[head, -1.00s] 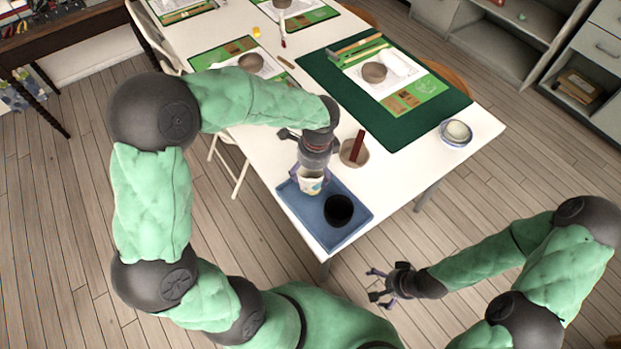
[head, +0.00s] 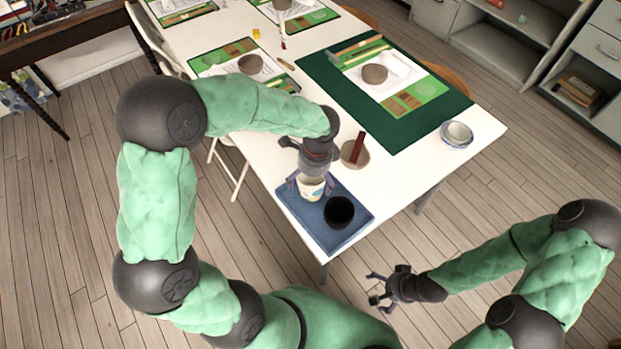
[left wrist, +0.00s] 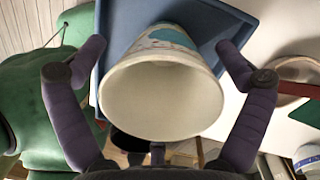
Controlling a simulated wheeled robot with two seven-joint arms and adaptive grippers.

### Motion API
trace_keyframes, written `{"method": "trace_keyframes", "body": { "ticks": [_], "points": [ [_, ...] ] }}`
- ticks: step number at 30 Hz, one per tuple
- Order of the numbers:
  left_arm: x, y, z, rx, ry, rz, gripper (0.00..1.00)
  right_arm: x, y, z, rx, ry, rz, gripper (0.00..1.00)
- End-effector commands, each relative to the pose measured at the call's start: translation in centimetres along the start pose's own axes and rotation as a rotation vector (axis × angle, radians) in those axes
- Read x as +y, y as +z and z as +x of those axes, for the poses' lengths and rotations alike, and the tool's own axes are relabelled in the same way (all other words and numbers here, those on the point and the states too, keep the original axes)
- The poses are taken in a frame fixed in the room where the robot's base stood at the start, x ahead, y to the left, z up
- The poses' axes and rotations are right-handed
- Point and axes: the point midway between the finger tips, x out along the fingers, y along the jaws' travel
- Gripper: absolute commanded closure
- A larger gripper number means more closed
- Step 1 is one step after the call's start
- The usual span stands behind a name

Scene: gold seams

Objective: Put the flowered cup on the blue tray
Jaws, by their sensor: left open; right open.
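The flowered cup (head: 311,188) is pale with coloured patches and stands on the blue tray (head: 300,213), toward its far left part. It also shows in the left wrist view (left wrist: 162,95), its open mouth facing the camera. My left gripper (head: 308,184) is open around the cup, with a finger on each side; in the left wrist view gaps show between the fingers and the cup. My right gripper (head: 376,288) is open and empty, off the table's near edge.
A black cup (head: 339,211) stands on the tray's right part. A beige pot (head: 355,153) holding a brown-red stick is just behind the tray. A white bowl (head: 457,134) sits near the table's right edge. A dark green mat (head: 408,135) with papers lies farther back.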

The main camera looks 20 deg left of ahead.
Motion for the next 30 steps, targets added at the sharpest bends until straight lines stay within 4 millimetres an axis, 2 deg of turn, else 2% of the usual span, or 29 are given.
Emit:
{"method": "trace_keyframes", "body": {
  "ticks": [5, 15, 21, 30],
  "points": [
    [0.0, 0.0, -1.2, 0.000, -0.001, 0.000, 0.00, -0.2, 0.0, -0.5, 0.000, 0.000, 0.000, 0.01],
    [-0.1, 0.1, -7.9, 0.001, -0.004, -0.001, 0.00, -1.1, 0.1, -3.1, 0.000, 0.000, 0.000, 0.01],
    [-0.1, 0.0, -10.9, 0.001, -0.002, 0.000, 0.00, -1.5, 0.1, -4.1, 0.000, 0.000, 0.000, 0.01],
    [0.0, 0.0, -12.3, 0.000, 0.000, 0.001, 0.00, -1.6, 0.2, -4.5, 0.000, 0.000, 0.000, 0.01]
  ]
}}
